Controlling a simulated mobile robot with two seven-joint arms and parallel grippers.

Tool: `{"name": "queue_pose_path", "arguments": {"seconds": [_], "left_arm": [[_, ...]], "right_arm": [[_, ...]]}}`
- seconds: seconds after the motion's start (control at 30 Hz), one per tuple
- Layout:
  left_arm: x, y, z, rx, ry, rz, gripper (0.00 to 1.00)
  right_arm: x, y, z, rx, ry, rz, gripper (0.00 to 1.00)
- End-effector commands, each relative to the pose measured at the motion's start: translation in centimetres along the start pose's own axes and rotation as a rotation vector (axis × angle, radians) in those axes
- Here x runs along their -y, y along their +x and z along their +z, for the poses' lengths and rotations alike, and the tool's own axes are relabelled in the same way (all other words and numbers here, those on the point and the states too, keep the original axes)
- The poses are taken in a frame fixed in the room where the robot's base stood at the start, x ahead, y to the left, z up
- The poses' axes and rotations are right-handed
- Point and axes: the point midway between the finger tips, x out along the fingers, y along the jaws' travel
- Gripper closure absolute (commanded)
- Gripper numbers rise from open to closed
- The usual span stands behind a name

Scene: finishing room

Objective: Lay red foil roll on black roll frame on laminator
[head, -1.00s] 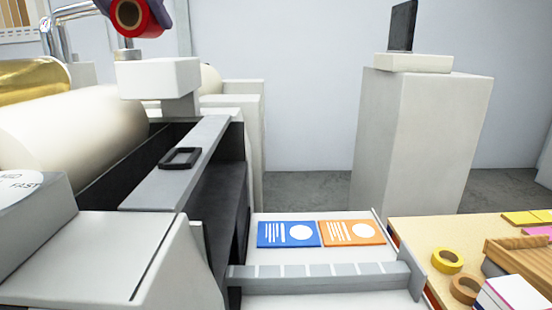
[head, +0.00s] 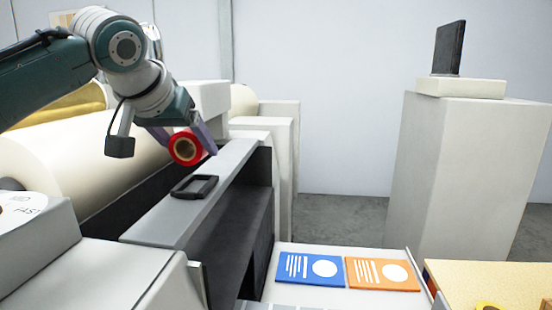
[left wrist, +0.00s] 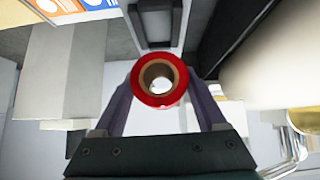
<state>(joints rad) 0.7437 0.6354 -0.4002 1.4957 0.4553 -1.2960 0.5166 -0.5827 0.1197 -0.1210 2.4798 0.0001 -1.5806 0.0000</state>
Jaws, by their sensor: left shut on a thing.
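The red foil roll (head: 186,148) has a brown core, and its round end faces the head camera. My left gripper (head: 194,140) is shut on it and holds it above the laminator's grey top rail, just behind the black roll frame. In the left wrist view the red roll (left wrist: 158,82) sits between the two purple fingers. The black roll frame (head: 195,187) is a small open rectangle lying on the laminator (head: 150,228). It also shows at the top of the left wrist view (left wrist: 155,42), apart from the roll. My right gripper is not in view.
Large cream rollers (head: 75,148) lie left of the rail. A blue card (head: 311,269) and an orange card (head: 382,274) lie on the output tray at the lower right. A pale pedestal (head: 465,170) with a dark screen stands behind. A wooden table edge is at the lower right.

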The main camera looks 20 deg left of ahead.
Motion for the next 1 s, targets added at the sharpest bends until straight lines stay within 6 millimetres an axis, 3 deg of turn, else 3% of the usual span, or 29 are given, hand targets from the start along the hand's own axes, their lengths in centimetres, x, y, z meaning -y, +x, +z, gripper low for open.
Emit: {"name": "queue_pose_path", "arguments": {"seconds": [0.3, 0.83, 0.87, 1.0], "left_arm": [[0.1, 2.7, 2.7, 0.002, 0.000, -0.001, 0.86], [0.1, 3.5, 3.5, 0.001, 0.001, 0.001, 0.86], [0.1, 3.6, 3.6, 0.002, 0.001, 0.001, 0.25], [0.2, 3.6, 3.7, 0.006, 0.001, -0.001, 0.09]], "right_arm": [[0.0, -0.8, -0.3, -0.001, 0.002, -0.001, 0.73], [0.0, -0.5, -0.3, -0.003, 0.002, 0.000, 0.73], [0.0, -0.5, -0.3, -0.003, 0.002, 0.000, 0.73], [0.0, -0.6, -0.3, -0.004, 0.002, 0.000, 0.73]]}}
